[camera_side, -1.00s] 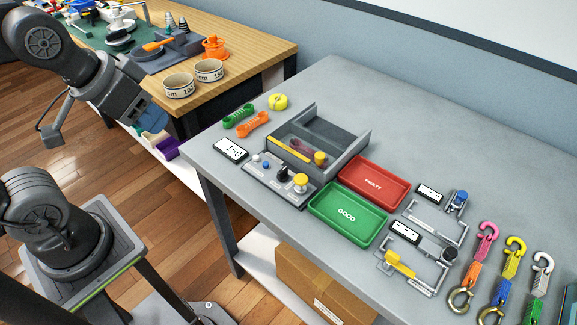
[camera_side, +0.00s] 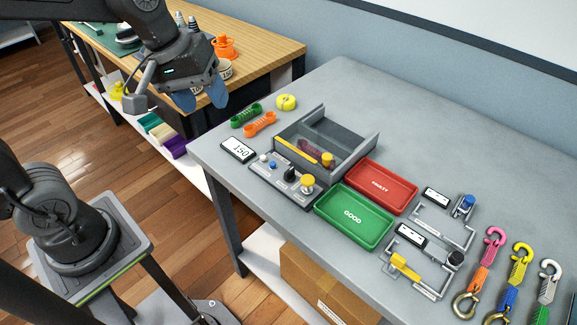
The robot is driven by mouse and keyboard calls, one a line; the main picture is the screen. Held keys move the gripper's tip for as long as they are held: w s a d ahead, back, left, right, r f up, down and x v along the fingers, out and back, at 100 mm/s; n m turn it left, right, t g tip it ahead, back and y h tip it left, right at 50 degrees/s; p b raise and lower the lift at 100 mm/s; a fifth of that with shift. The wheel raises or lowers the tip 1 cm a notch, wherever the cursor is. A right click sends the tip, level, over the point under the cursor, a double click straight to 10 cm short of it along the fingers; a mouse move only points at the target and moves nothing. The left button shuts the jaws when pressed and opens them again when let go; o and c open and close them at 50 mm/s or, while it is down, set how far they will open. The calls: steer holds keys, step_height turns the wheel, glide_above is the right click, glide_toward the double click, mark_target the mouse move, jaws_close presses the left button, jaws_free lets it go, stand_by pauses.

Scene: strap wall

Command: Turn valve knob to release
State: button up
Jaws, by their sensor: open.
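A grey control panel (camera_side: 278,181) lies near the left end of the grey table. It carries a black knob (camera_side: 290,173), a yellow knob (camera_side: 308,183) and small white and blue buttons. A display reading 150 (camera_side: 238,150) sits beside it. A blue knob (camera_side: 467,203) and a dark round knob (camera_side: 455,258) stand on bracket fixtures to the right. I cannot tell which one is the valve knob. My gripper (camera_side: 200,97), with blue fingertips, is open and empty. It hangs up and left of the panel, apart from it, in front of the wooden table.
A grey tray (camera_side: 368,146) with compartments stands behind the panel. A red tray (camera_side: 381,187) and a green tray (camera_side: 353,217) lie to its right. Orange (camera_side: 259,124) and green links lie behind the display. Hooked straps lie at far right. The back of the table is clear.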

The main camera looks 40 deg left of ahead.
steer(key=w+d+f+n+g+h, duration=0.1)
steer(key=w+f+n+g+h, duration=0.1)
steer(key=w+f+n, duration=0.4)
steer(key=n+g, duration=0.1)
steer(key=n, duration=0.4)
glide_toward(290, 170)
steer(key=shift+h, duration=0.4)
steer(key=x, duration=0.9)
steer(key=shift+a+f, duration=0.25)
steer(key=shift+a, duration=0.1)
steer(key=c, duration=0.9)
